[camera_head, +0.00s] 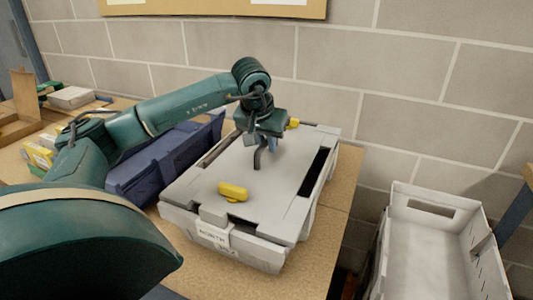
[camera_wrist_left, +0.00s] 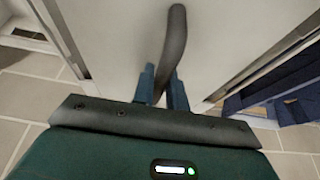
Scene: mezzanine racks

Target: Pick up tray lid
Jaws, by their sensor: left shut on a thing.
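The tray lid (camera_head: 290,180) is a flat light-grey panel with a dark curved handle (camera_head: 258,159) near its middle. It lies over a grey tray (camera_head: 265,256) on the table; dark gaps show along its right side and at its far left. Whether it is lifted clear of the rim I cannot tell. My left gripper (camera_head: 266,146) is above the lid, shut on the handle. In the left wrist view, the fingers (camera_wrist_left: 163,88) are on both sides of the handle (camera_wrist_left: 175,35), with the lid (camera_wrist_left: 115,40) behind. My right gripper is not in view.
A blue crate (camera_head: 165,160) stands close to the tray's left. A yellow latch (camera_head: 233,191) sits near the lid's front edge. An empty grey bin (camera_head: 430,250) stands lower at right, past the wooden table's edge (camera_head: 335,225). A block wall (camera_head: 400,90) is behind.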

